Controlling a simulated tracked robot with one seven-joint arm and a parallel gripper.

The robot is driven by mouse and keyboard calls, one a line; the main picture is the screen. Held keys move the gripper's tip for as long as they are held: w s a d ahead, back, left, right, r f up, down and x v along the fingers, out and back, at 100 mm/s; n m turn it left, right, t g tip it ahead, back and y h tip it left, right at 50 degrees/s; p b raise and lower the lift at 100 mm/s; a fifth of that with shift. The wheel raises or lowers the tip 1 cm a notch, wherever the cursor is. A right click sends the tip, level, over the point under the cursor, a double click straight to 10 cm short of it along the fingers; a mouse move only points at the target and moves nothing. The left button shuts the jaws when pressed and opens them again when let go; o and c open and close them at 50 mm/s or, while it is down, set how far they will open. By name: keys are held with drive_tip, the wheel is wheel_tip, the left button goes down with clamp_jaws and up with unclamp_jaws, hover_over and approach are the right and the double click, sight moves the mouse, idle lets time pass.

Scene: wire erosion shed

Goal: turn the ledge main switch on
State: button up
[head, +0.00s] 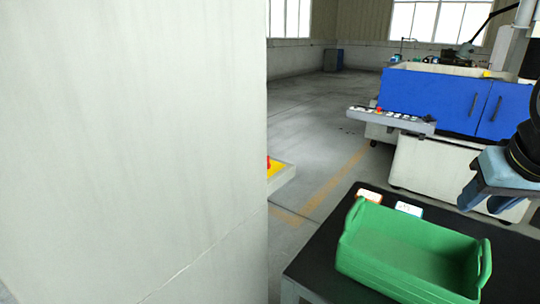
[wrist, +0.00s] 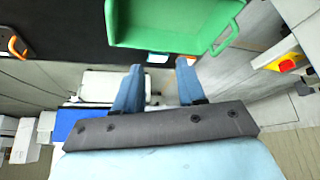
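A switch with a red handle on a yellow plate (head: 273,168) sits on a pale ledge (head: 283,178), partly hidden behind a large pale wall in the head view. In the wrist view the red and yellow switch (wrist: 287,65) shows at the right edge. Whether it stands on or off cannot be told. My gripper (wrist: 159,66) is open and empty, its two blue fingers spread apart. In the head view my gripper (head: 482,203) hangs at the right, beyond the green crate and well away from the switch.
A green crate (head: 400,262) stands on a black tabletop (head: 321,263), with two small cards (head: 408,208) behind it. A blue and white machine (head: 435,95) with a button panel (head: 391,117) stands behind. The pale wall (head: 130,140) fills the left. Open floor lies between.

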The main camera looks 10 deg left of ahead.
drive_tip(key=w+a+r+n+g, duration=0.1)
drive_tip(key=w+a+r+n, duration=0.5)
drive_tip(key=w, duration=0.4)
drive_tip(key=w+a+n+g+h, duration=0.1)
drive_tip(key=w+a+n, duration=0.75)
drive_tip(key=a, duration=0.45)
drive_tip(key=w+a+n+g, duration=0.2)
drive_tip(key=w+a+n, duration=0.65)
drive_tip(key=a, duration=0.35)
drive_tip(key=w+a+f+n+g+y, duration=0.1)
drive_tip(key=w+a+f+n, duration=0.25)
drive_tip(key=a, duration=0.45)
drive_tip(key=w+a+f+n+g, duration=0.1)
drive_tip(key=w+a+f+n, duration=0.3)
drive_tip(key=a, duration=0.3)
drive_tip(key=shift+n, duration=0.35)
wheel_tip(320, 180, down, 13)
drive_tip(key=shift+r, duration=0.1)
drive_tip(key=shift+c, duration=0.4)
clamp_jaws()
